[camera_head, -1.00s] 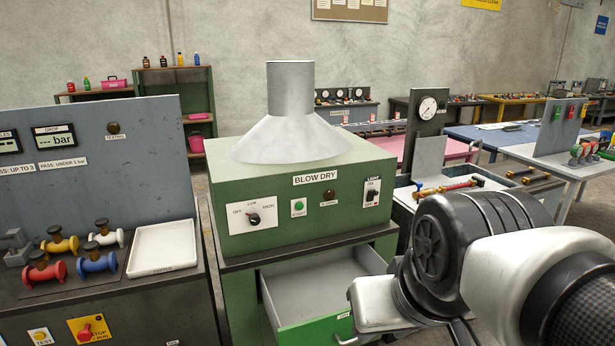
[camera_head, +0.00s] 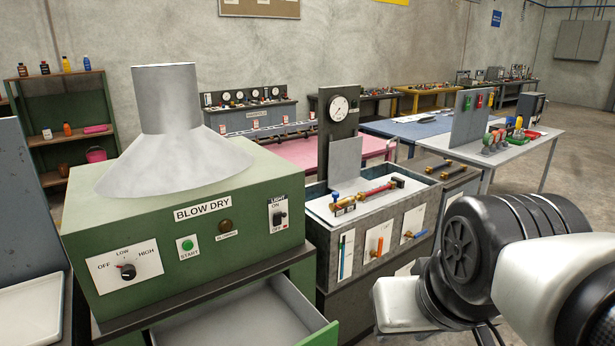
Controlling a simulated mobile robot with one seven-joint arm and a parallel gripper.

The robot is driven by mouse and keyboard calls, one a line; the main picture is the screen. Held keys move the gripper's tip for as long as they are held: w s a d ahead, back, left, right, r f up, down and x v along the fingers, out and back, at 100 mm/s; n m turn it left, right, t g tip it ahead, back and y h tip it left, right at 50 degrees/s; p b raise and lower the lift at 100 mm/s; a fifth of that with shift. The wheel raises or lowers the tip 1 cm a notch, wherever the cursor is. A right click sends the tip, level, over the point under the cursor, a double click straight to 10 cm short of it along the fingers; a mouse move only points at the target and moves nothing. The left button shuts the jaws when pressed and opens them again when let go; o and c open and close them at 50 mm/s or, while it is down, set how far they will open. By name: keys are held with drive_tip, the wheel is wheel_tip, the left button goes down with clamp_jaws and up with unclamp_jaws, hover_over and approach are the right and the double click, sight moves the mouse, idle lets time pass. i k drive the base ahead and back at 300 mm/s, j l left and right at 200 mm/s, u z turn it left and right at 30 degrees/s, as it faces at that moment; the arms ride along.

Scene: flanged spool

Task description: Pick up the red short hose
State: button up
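A red hose-like piece with brass-coloured ends (camera_head: 376,192) lies in the white-topped test bench (camera_head: 330,213), right of the green machine. It looks like the red short hose, but it is small here and I cannot tell if it is clamped at its ends. A blue handle shows near its left end. My arm fills the lower right of the view, in front of the bench's right side. My gripper is not in view.
The green BLOW DRY machine (camera_head: 195,238) with its grey hood stands left, with an open drawer (camera_head: 250,318) jutting out below. A pressure gauge (camera_head: 339,109) rises behind the hose. A table with colourful valves (camera_head: 540,146) stands right.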

sight(391, 186)
drive_tip(key=i+l+z, duration=0.25)
drive_tip(key=z, duration=0.15)
drive_tip(key=i+l+z, duration=0.15)
drive_tip(key=i+z, duration=0.7)
drive_tip(key=i+l, duration=0.1)
drive_tip(key=i, duration=0.35)
drive_tip(key=i+l+u, duration=0.15)
drive_tip(key=i, duration=0.3)
drive_tip(key=i+l, duration=0.15)
drive_tip(key=i, duration=0.3)
drive_tip(key=i+j+u, duration=0.2)
drive_tip(key=u, duration=0.25)
drive_tip(key=i+u, duration=0.25)
drive_tip(key=u, duration=0.2)
drive_tip(key=i+j+u, duration=0.1)
drive_tip(key=i+u, duration=0.15)
drive_tip(key=u, duration=0.25)
drive_tip(key=i+l+u, duration=0.1)
drive_tip(key=i+u, duration=0.15)
drive_tip(key=u, duration=0.2)
